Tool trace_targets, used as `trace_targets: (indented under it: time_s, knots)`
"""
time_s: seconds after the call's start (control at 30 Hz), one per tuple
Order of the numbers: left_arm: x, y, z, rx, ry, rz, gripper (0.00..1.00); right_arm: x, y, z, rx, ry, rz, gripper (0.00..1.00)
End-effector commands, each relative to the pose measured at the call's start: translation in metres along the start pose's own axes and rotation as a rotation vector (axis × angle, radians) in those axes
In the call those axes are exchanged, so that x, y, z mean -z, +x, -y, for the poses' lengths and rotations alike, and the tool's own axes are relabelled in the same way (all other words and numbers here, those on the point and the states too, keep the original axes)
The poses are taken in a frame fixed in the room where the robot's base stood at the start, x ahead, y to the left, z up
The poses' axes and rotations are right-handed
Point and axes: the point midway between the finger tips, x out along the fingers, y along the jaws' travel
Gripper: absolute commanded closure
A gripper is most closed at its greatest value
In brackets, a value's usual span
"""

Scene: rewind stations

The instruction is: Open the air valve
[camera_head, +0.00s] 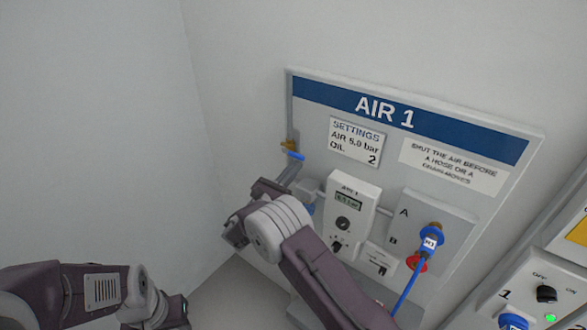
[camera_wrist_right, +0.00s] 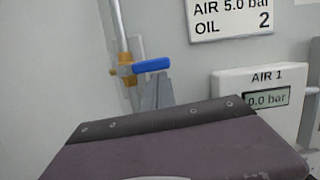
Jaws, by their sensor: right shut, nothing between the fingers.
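The air valve has a brass body (camera_head: 289,145) on a grey pipe at the left edge of the AIR 1 board, with a blue lever (camera_head: 293,155). In the right wrist view the brass body (camera_wrist_right: 125,69) and the blue lever (camera_wrist_right: 151,65) show close up; the lever lies across the pipe, pointing right. My right gripper (camera_head: 291,169) is shut and empty, its grey fingers (camera_wrist_right: 160,88) just below the lever. I cannot tell whether they touch it. My left arm shows at the lower left, its fingers out of view.
The AIR 1 unit (camera_head: 351,211) stands right of my right gripper; its display (camera_wrist_right: 268,99) reads 0.0 bar. A blue hose (camera_head: 409,284) hangs from port A. A settings sign (camera_head: 354,141) is above. A switch panel (camera_head: 525,295) is at the lower right.

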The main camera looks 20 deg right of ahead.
Motion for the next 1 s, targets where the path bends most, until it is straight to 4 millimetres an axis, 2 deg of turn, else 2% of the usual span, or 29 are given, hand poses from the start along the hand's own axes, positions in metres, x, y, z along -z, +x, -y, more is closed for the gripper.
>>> trace_targets:
  time_s: [0.37,1.0]
  knots:
    - [0.002,-0.019,0.000,0.000,0.000,0.000,0.64,-0.011,0.003,0.004,-0.027,-0.110,0.000,1.00]
    - [0.010,-0.094,-0.002,0.000,0.000,0.000,0.64,-0.048,0.012,0.010,-0.167,-0.672,0.000,1.00]
